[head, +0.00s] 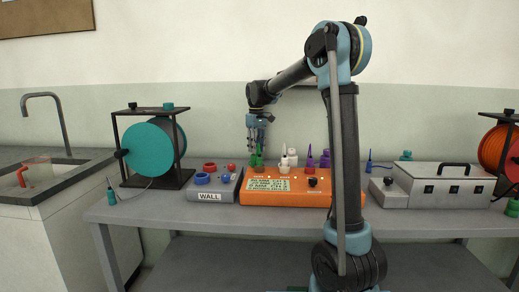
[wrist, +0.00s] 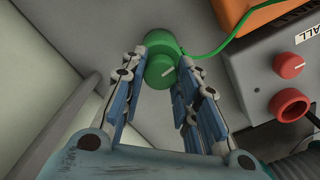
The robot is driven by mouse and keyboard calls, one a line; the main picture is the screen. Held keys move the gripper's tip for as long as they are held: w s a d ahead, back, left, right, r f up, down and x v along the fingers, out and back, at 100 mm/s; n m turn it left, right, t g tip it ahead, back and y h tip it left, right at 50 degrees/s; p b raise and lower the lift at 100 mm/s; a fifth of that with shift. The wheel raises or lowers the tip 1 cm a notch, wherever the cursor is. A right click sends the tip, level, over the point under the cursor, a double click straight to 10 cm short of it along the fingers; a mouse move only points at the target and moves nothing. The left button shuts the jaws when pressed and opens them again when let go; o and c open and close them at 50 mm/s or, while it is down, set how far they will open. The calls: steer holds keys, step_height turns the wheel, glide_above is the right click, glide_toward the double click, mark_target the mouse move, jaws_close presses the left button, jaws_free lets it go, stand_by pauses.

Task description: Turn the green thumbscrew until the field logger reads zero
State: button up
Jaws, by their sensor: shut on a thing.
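In the head view the green part (head: 257,161) stands at the back left of the orange box. My gripper (head: 257,142) points down onto it; in the wrist view its fingers (wrist: 163,60) are closed on both sides of the thumbscrew. The orange box, which seems to be the field logger (head: 287,200), has a lit display (head: 268,185) whose lines are too small to read.
A green cable (wrist: 232,35) runs off the green body. The grey WALL box (head: 225,190), with red and blue fittings, stands left of the orange box. White and purple fittings (head: 325,159) stand right of my gripper. A teal reel (head: 152,147) and a grey box (head: 440,187) stand farther out.

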steer(key=shift+w+a, duration=0.1)
steer(key=shift+w, duration=0.1)
steer(key=o, duration=1.1)
steer(key=shift+c, duration=0.2)
steer(key=shift+s, duration=0.1)
steer(key=shift+r, duration=3.65)
